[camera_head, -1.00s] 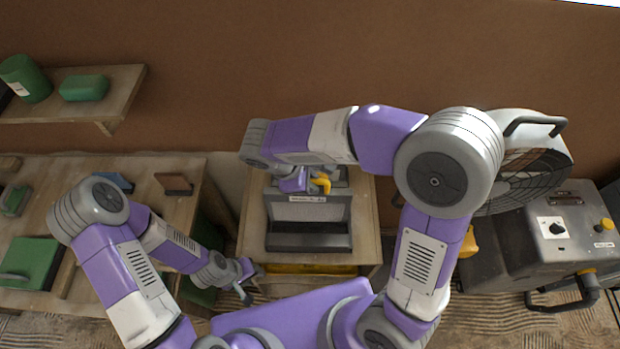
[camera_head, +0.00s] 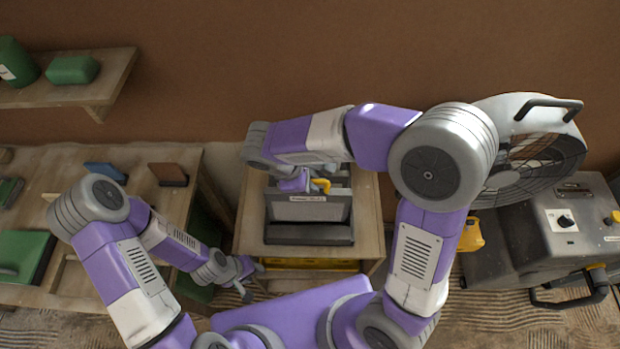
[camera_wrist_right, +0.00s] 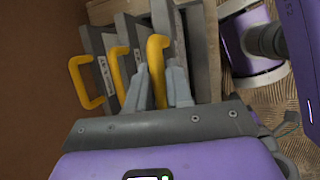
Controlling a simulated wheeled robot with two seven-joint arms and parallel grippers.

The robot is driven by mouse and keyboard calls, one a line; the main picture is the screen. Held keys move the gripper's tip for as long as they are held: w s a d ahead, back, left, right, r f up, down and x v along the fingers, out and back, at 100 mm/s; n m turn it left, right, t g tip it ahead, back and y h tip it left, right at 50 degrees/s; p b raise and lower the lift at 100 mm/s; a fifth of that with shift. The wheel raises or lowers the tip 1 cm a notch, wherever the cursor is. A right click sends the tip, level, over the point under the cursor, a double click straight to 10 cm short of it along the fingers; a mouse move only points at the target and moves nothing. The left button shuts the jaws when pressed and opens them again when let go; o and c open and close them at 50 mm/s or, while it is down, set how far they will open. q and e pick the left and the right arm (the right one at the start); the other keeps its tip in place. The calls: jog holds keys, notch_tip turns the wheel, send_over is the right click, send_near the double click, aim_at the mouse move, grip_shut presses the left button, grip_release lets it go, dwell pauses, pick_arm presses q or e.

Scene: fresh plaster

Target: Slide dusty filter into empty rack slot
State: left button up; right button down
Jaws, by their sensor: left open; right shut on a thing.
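The rack (camera_head: 310,235) is a dark grey frame on a small wooden stand. It holds upright grey-framed filters, and a labelled pale panel (camera_head: 308,209) faces the front. In the right wrist view, two filters (camera_wrist_right: 107,72) (camera_wrist_right: 130,42) with yellow handles stand side by side at the left. My right gripper (camera_wrist_right: 158,84) is shut on the yellow handle (camera_wrist_right: 157,52) of another filter (camera_wrist_right: 165,18), taken as the dusty filter. It stands upright beside them; how deep it sits is hidden. My left gripper (camera_head: 246,280) is open and empty, left of the stand.
A wooden bench (camera_head: 80,160) with green and brown blocks is at the left, below a wall shelf (camera_head: 115,80). A caged fan (camera_head: 530,160) and a grey machine (camera_head: 560,240) stand at the right. My right arm spans above the stand.

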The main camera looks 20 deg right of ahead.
jog(key=shift+f+b, duration=1.3)
jog(key=shift+f, duration=0.6)
jog(key=shift+d+f, duration=0.15)
jog(key=shift+f, duration=0.05)
jog(key=shift+f+b, duration=0.55)
jog(key=c, duration=1)
grip_release()
jog(key=shift+r, duration=0.1)
jog(key=shift+o, duration=0.2)
jog(key=shift+r, duration=0.1)
jog(key=p+v, duration=0.1)
jog(key=v, duration=0.6)
jog(key=shift+r+p, duration=0.2)
jog(key=shift+p, duration=0.1)
jog(key=shift+s, duration=0.15)
